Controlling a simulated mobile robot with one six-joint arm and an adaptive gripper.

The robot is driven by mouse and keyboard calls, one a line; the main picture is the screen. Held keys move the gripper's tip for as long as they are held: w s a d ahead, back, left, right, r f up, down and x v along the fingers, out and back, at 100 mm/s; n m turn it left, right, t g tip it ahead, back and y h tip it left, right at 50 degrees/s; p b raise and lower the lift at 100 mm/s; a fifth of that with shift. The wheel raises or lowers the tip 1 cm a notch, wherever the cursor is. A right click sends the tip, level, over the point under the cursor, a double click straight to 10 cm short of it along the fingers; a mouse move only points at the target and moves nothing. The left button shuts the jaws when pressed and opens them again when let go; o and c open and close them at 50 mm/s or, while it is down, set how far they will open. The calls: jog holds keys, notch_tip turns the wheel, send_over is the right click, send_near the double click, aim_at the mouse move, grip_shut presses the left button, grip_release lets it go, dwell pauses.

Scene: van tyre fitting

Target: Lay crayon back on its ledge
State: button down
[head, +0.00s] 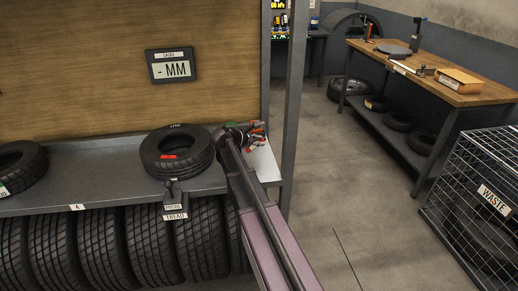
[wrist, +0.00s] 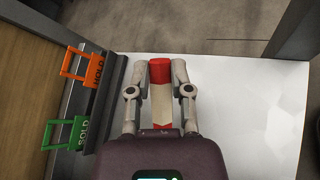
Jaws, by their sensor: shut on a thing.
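The crayon (wrist: 160,72) has a red end and a pale wrapped body. In the wrist view it lies lengthwise between the two fingers of my gripper (wrist: 160,70), which is shut on it. My gripper (head: 246,134) also shows in the head view, at the right end of the grey shelf. A white surface (wrist: 240,110) lies below the crayon and to its right; it also shows in the head view (head: 263,163). Whether the crayon touches this surface I cannot tell. No part is labelled as the crayon's ledge.
An orange HOLD tag (wrist: 92,69) and a green SOLD tag (wrist: 70,133) sit by a dark rack left of my gripper. A tyre (head: 176,151) lies on the shelf (head: 100,190) beside my arm. A grey post (head: 291,100) stands right of my gripper.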

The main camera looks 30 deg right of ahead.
jog(key=shift+w+d, duration=0.15)
jog(key=shift+d, duration=0.35)
jog(key=shift+d+f+b, duration=0.15)
jog(key=shift+f+b, duration=0.25)
notch_tip(320, 180, down, 3)
jog(key=b, duration=0.3)
jog(key=shift+f, duration=0.1)
jog(key=c, duration=0.5)
grip_release()
jog(key=shift+c, duration=0.2)
jog(key=shift+r, duration=0.25)
